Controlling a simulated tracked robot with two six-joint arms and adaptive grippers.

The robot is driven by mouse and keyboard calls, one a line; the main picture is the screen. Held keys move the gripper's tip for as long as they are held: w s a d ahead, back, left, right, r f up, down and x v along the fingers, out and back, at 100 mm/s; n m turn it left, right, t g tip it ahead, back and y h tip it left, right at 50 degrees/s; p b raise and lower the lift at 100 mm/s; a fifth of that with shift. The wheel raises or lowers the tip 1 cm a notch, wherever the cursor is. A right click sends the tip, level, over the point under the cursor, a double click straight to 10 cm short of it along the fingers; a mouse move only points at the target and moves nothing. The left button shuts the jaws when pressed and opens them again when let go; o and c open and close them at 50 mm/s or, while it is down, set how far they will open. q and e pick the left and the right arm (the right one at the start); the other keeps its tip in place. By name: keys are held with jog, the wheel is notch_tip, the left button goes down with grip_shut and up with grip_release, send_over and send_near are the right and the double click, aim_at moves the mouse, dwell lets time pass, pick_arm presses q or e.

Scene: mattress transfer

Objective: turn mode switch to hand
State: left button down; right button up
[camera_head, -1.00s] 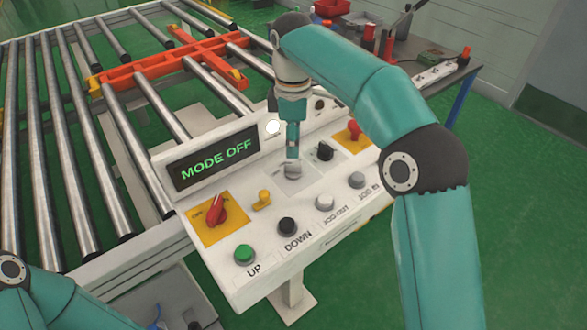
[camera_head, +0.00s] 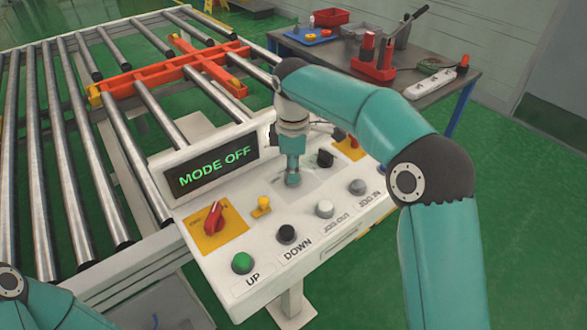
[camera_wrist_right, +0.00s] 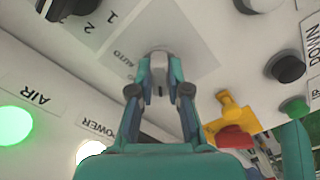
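The mode switch (camera_wrist_right: 158,66) is a grey knob on a light grey plate with an AUTO label beside it in the right wrist view. My right gripper (camera_wrist_right: 158,80) has its fingers on both sides of the knob, close together and seemingly touching it. In the head view my right gripper (camera_head: 292,181) points down onto the panel and hides the knob. The display (camera_head: 213,167) reads MODE OFF in green. My left gripper is out of view; only part of my left arm shows at the lower left.
A roller conveyor (camera_head: 75,150) stands left. A tool table (camera_head: 335,50) stands behind.

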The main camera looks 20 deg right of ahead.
grip_shut()
jog(key=shift+d, duration=0.1)
jog(key=shift+r+m+p, duration=0.15)
jog(key=shift+m+p, duration=0.55)
jog(key=shift+m, duration=0.1)
jog(key=shift+w+m+p, duration=0.1)
jog(key=shift+m+p, duration=0.6)
jog(key=shift+m, duration=0.4)
jog(key=m+p, duration=0.1)
jog(key=m, duration=0.1)
jog(key=shift+m, duration=0.3)
jog(key=shift+m+p, duration=0.5)
jog(key=shift+m, duration=1.1)
